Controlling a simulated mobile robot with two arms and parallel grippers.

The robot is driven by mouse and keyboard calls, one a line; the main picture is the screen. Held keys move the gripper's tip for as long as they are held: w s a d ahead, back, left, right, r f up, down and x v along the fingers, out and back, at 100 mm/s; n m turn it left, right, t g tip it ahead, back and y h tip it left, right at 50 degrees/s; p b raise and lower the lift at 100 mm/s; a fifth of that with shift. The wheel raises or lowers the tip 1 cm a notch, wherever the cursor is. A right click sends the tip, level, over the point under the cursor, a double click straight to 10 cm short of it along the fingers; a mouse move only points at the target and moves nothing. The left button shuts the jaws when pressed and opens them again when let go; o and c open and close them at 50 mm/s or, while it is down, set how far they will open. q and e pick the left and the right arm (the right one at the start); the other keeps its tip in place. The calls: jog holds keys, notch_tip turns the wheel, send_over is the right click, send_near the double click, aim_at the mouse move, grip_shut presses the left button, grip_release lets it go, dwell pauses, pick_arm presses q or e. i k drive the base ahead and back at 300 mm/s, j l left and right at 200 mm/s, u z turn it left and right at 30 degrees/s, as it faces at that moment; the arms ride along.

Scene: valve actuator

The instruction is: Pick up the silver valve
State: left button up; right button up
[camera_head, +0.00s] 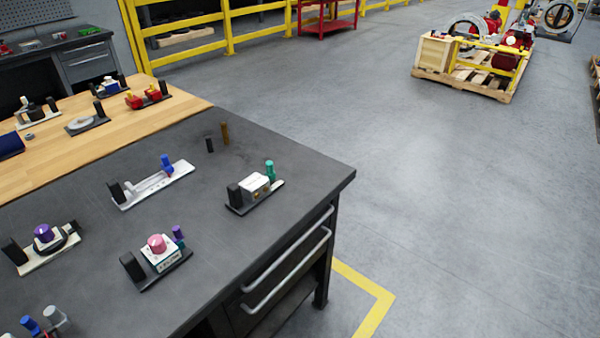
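Several small valve fixtures stand on the dark tabletop (225,245). At the bottom left edge, a silver-grey knob (55,316) stands beside a blue one (30,326); their base is cut off by the frame. A white-grey block (254,184) sits on a dark base near the right edge, between a black post and a green peg (270,169). I cannot tell for sure which of these is the silver valve. Neither of my grippers is in view.
Nearby are fixtures with a pink knob (157,243), a purple knob (44,232) and a blue peg (167,163). A wooden tabletop (150,120) adjoins behind. Drawer handles (290,260) jut from the right side. Open grey floor (430,210) lies to the right.

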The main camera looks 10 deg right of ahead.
aim_at(242, 196)
jog(key=i+l+u, duration=0.1)
jog(key=u, duration=0.25)
jog(key=l+u, duration=0.2)
jog(key=u, duration=0.15)
jog(key=i+l+u, duration=0.1)
jog(key=u, duration=0.3)
jog(key=i+l+u, duration=0.2)
jog(key=l, duration=0.85)
jog(key=l+u, duration=0.2)
jog(key=l, duration=0.85)
